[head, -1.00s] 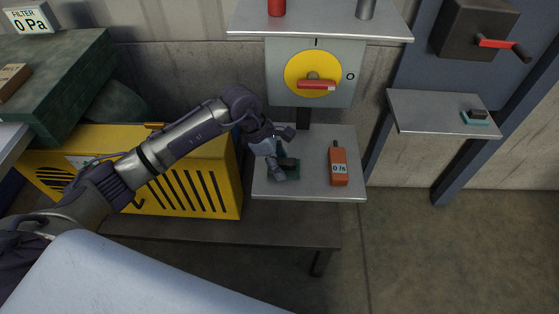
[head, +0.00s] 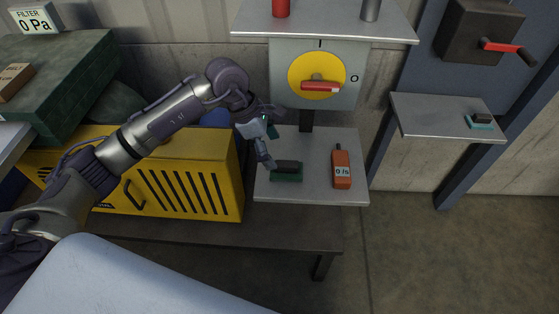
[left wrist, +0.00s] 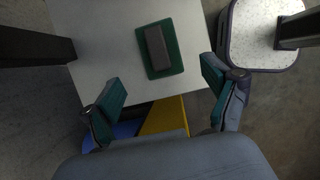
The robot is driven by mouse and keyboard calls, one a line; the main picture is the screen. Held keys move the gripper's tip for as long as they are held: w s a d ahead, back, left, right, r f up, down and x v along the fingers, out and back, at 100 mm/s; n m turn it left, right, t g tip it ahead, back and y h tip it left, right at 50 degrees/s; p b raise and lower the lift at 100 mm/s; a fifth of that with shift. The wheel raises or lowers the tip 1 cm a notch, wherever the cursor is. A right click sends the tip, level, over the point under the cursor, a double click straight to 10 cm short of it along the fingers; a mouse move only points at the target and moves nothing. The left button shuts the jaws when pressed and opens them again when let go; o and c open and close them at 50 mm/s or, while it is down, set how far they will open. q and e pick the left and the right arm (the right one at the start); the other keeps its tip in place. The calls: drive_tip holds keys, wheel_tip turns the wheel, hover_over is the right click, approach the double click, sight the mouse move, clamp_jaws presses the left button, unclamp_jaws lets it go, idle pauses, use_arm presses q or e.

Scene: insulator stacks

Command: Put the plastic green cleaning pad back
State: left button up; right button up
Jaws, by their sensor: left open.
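The green cleaning pad (head: 287,172) with a dark grip block on top lies on the small grey shelf (head: 320,190) below the yellow switch. In the left wrist view the pad (left wrist: 174,62) lies flat on the pale shelf (left wrist: 103,28), a little ahead of my fingers. My left gripper (head: 268,142) is above and just behind the pad in the head view, apart from it. In the left wrist view my left gripper (left wrist: 160,92) has its teal-tipped fingers spread wide with nothing between them. My right gripper is not in view.
An orange handheld meter (head: 341,168) stands on the same shelf, right of the pad. A teal pad with a dark block (head: 481,121) lies on the right shelf (head: 420,112). The yellow slotted box (head: 190,190) is at left. A switch with a red handle (head: 320,86) is above.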

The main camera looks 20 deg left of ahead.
use_arm(q)
drive_tip(key=v, duration=0.5)
drive_tip(key=shift+r, duration=0.15)
drive_tip(key=shift+s, duration=0.1)
